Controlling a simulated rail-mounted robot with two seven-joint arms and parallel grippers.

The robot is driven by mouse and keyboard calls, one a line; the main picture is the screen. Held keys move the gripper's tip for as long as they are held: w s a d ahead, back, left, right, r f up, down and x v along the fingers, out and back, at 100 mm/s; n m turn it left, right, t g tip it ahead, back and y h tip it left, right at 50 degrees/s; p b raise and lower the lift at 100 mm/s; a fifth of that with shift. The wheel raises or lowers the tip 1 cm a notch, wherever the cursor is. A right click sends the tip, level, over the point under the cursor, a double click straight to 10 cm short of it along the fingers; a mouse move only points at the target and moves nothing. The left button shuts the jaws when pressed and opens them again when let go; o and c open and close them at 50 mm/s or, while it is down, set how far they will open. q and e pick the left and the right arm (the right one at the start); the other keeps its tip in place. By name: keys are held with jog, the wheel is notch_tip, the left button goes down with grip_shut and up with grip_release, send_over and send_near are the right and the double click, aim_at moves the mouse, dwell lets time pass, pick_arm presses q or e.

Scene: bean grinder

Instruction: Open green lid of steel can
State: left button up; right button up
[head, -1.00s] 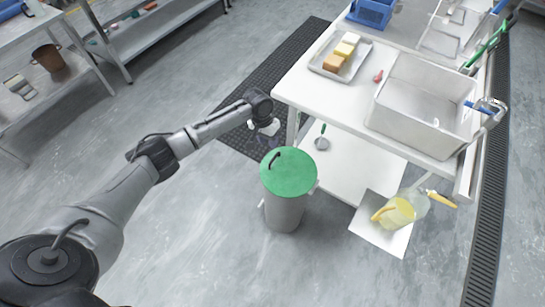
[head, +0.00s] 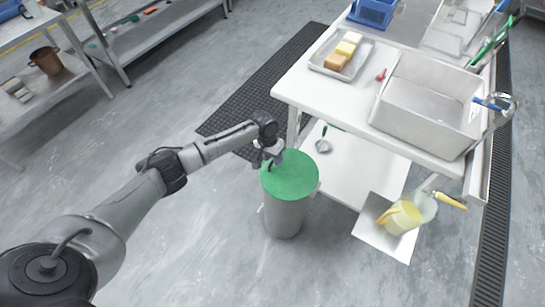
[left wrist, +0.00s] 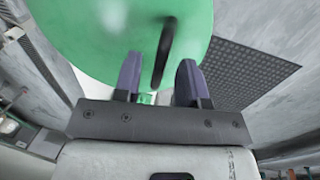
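The steel can (head: 286,217) stands upright on the floor left of the white table. Its round green lid (head: 293,178) sits flat on top, and the lid fills the upper part of the left wrist view (left wrist: 90,35). My left gripper (head: 268,162) is at the lid's far left edge, where it hides most of the handle. In the left wrist view the two dark fingers (left wrist: 158,75) are apart, and the black lid handle (left wrist: 163,52) shows between and just beyond them. I cannot tell whether either finger touches it. My right gripper is not in view.
The white table (head: 335,95) stands right of the can, with a tray (head: 321,66) of blocks and a grey bin (head: 415,130). A yellow jug (head: 402,218) is on a white sheet at right. Open floor lies left and in front of the can.

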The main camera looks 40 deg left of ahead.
pick_arm(q)
jog(key=shift+c, duration=0.4)
grip_shut()
